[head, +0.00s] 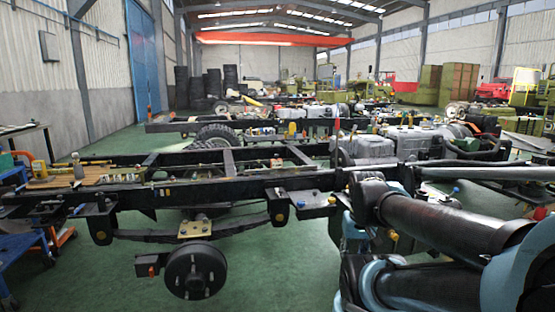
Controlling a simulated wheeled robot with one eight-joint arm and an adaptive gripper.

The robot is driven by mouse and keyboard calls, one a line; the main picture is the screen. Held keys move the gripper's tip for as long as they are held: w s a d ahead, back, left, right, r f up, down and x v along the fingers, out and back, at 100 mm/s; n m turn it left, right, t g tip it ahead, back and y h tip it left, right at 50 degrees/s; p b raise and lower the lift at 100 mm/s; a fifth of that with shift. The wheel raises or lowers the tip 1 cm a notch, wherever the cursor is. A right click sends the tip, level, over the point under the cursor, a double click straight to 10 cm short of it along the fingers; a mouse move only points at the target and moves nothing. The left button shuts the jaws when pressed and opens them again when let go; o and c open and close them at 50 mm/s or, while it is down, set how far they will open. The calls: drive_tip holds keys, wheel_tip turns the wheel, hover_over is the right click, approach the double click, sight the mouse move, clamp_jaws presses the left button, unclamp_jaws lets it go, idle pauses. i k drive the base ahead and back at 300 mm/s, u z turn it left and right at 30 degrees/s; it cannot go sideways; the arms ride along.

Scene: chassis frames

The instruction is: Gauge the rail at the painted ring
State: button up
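The near black chassis rail (235,187) runs across the picture from the left edge to behind my arm at the right. I cannot tell whether this is the painted ring. A small orange-yellow round spot (279,217) shows on a bracket below the rail. No gauge can be made out for certain. My arm's black links and light blue joints fill the lower right and hide part of the rail there. I see no gripper fingers.
A hub drum (195,270) and leaf spring hang below the rail. A wooden board (75,178) with small items lies at the left, above a blue cart (12,255). More chassis frames and grey tanks (370,148) stand behind. Green floor (95,283) is clear at lower left.

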sight(276, 163)
drive_tip(key=z, duration=0.05)
drive_tip(key=i, duration=1)
drive_tip(key=u, duration=0.05)
